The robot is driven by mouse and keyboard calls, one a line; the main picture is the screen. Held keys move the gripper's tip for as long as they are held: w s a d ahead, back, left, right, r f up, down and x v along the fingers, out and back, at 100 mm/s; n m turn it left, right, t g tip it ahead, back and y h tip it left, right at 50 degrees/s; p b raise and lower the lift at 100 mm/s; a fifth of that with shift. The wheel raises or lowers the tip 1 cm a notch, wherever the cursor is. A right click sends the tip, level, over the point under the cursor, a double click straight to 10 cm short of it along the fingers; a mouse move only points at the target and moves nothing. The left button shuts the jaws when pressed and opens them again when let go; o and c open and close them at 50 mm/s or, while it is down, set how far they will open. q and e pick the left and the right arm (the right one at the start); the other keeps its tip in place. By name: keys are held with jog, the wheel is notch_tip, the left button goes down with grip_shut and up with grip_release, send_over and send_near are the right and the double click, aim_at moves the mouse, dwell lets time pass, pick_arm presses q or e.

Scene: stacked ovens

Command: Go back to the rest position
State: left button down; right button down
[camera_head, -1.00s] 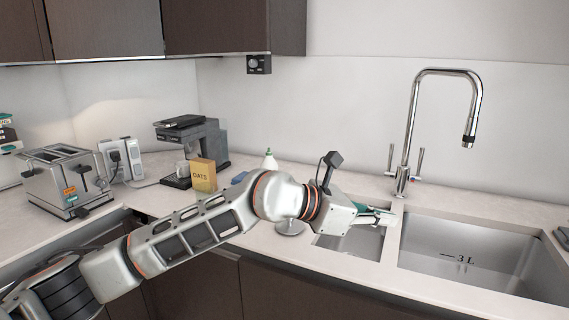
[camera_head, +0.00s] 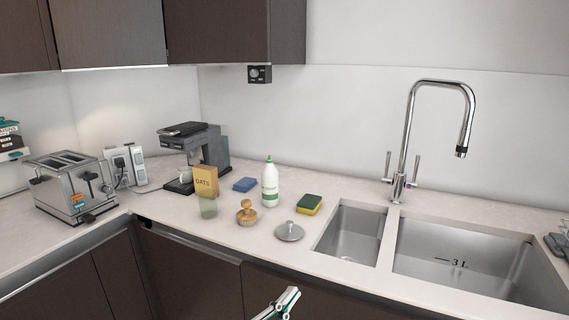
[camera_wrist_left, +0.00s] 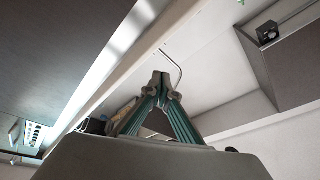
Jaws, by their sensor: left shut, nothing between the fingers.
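My left gripper (camera_head: 287,298) shows at the bottom edge of the head view, in front of the cabinet fronts and below the counter edge. Only its fingertip part is in the picture; the rest of the arm is out of view. In the left wrist view its green fingers (camera_wrist_left: 162,80) meet at the tips, and nothing is between them. My right gripper is in neither view.
The counter (camera_head: 160,208) holds a toaster (camera_head: 70,185), coffee machine (camera_head: 205,152), oats box (camera_head: 205,181), glass (camera_head: 208,208), wooden brush (camera_head: 246,212), white bottle (camera_head: 270,185), sponge (camera_head: 310,203) and metal lid (camera_head: 289,231). The sink (camera_head: 470,262) and faucet (camera_head: 412,130) are at right.

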pick_arm(q)
jog(key=s+a+f+n+g+y+p, duration=0.1)
jog(key=s+a+f+n+y, duration=0.4)
jog(key=f, duration=0.4)
jog(key=s+a+f+n+g+y, duration=0.1)
jog(key=s+a+f+n+y, duration=0.1)
jog(key=s+a+f+n, duration=0.45)
jog(key=s+a+f+n+g+y, duration=0.2)
jog(key=s+a+f+n+g, duration=0.1)
jog(key=s+a+f, duration=0.6)
jog(key=s+f+p, duration=0.1)
jog(key=s+f, duration=0.2)
jog(key=shift+s+a+f+g+y, duration=0.2)
jog(key=shift+a+g+y, duration=0.1)
jog(key=shift+g+y, duration=0.1)
